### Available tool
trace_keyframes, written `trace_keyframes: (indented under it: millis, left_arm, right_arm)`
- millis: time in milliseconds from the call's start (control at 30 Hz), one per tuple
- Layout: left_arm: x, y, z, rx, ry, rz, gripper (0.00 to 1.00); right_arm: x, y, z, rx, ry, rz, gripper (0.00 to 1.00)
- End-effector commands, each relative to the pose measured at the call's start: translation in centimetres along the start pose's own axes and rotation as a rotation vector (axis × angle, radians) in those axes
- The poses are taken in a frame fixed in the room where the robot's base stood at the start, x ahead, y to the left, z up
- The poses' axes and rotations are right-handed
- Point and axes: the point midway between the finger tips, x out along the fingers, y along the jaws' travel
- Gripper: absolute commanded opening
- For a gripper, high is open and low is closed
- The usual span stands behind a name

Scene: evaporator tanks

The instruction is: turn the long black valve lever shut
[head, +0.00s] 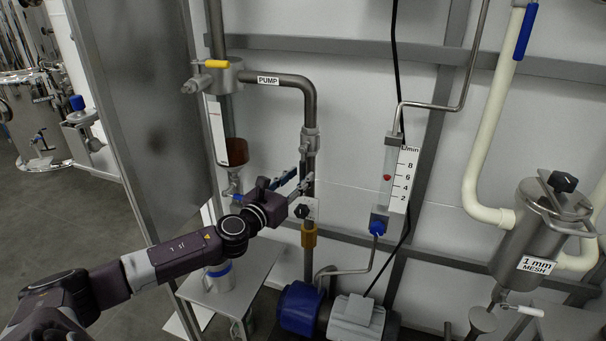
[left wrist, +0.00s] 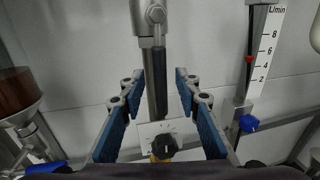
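The long black valve lever (left wrist: 160,85) hangs straight down from a grey metal valve fitting (left wrist: 149,18) in the left wrist view. In the head view the lever (head: 310,170) is a dark upright strip below the fitting, partly behind my gripper. My left gripper (head: 298,180) is open beside it. In the left wrist view the blue-padded fingers of my left gripper (left wrist: 159,74) stand on both sides of the lever, with gaps to each side. I cannot tell whether the lever lies in depth between the fingertips. My right gripper is not in view.
A black knob (head: 302,211) on a white plate sits just below the lever. A flow gauge (head: 402,180) with a blue knob (head: 377,228) is to the right. A blue pump (head: 299,307) is below. A tall grey panel (head: 150,110) stands left, near my arm.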

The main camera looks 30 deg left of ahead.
Motion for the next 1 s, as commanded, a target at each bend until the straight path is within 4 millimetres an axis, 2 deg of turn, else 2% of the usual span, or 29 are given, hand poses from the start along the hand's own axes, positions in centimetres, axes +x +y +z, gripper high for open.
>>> trace_keyframes:
  millis: [200,600,667,900,1000]
  left_arm:
    - [1.9,0.0,0.0,-0.001,-0.001,0.001,0.3]
    - [2.4,0.0,-0.1,-0.001,0.0,0.001,0.3]
    - [2.4,0.0,-0.1,-0.001,0.001,0.001,0.26]
    - [2.4,0.0,-0.1,-0.001,0.001,0.001,0.0]
    - [2.3,0.0,-0.1,-0.001,0.001,0.001,0.0]
  right_arm:
    - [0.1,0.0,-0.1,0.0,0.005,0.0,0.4]
    - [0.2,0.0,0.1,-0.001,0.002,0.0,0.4]
    - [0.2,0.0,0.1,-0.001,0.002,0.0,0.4]
    - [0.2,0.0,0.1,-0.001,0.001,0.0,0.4]
    - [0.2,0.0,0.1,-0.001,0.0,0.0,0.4]
